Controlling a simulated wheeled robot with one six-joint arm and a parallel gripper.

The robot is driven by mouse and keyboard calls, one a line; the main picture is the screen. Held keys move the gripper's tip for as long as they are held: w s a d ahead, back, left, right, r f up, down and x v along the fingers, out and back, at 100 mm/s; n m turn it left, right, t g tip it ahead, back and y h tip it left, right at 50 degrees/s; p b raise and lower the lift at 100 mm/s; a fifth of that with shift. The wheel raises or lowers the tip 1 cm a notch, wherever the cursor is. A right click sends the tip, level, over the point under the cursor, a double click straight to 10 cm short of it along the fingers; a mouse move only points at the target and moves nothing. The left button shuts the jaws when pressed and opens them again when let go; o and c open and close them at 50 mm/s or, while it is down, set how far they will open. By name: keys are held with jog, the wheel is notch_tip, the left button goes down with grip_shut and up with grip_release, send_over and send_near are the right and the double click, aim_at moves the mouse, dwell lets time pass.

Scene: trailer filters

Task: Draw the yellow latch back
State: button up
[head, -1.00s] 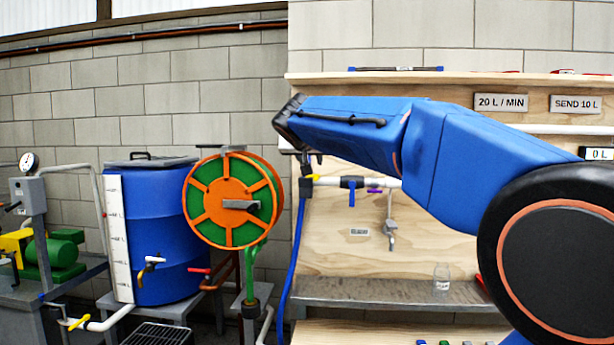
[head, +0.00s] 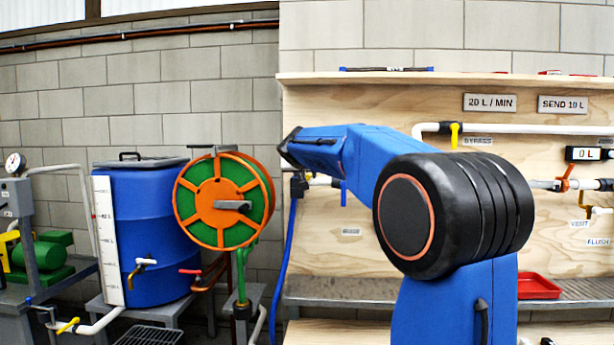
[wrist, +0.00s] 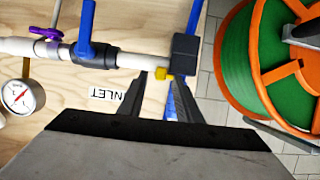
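The small yellow latch (wrist: 163,73) shows in the wrist view at the lower edge of the dark inlet coupling block (wrist: 185,50), at the end of the white pipe. My gripper (wrist: 161,78) points at it with its two dark fingers apart. The latch lies in line with the gap between the fingertips; I cannot tell whether they touch it. A blue hose (wrist: 177,100) runs down from the coupling, partly behind the right finger. In the head view my arm covers much of this area, and the dark coupling (head: 298,186) shows with the blue hose (head: 289,255) below.
A blue-handled valve (wrist: 87,35), a purple-handled valve (wrist: 62,31) and a gauge (wrist: 22,96) sit left of the coupling in the wrist view. The orange and green hose reel (head: 222,203) stands close by the board's left edge. A blue drum (head: 150,225) stands farther left.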

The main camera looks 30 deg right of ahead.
jog(key=shift+w+d+f, duration=0.15)
jog(key=shift+w+d, duration=0.1)
jog(key=shift+w, duration=0.05)
grip_shut()
jog(key=shift+s+d, duration=0.65)
jog(key=shift+d, duration=0.25)
grip_release()
jog(key=shift+s+d, duration=0.1)
jog(key=shift+d, duration=0.05)
jog(key=v, duration=1.7)
jog(key=shift+a, duration=0.25)
